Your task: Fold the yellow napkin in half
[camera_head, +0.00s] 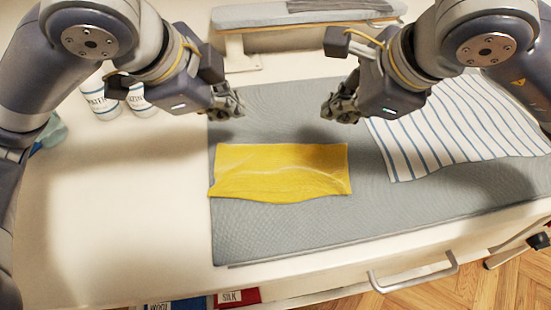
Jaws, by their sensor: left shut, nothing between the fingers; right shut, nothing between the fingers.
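The yellow napkin (280,172) lies on the grey mat (300,230), left of the mat's middle. It is a wide, low rectangle with creases along its length and a slightly wavy front edge. Whether it has one layer or two, I cannot tell. My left gripper (238,108) is shut and empty above the mat, beyond the napkin's left part. My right gripper (328,112) is shut and empty above the mat, beyond the napkin's right end. Both grippers are apart from the napkin.
A blue-striped white cloth (450,125) lies at the right of the mat. Labelled white containers (100,103) stand at the left, partly behind my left arm. An ironing board (300,12) is at the back. The table's left part (120,210) is clear.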

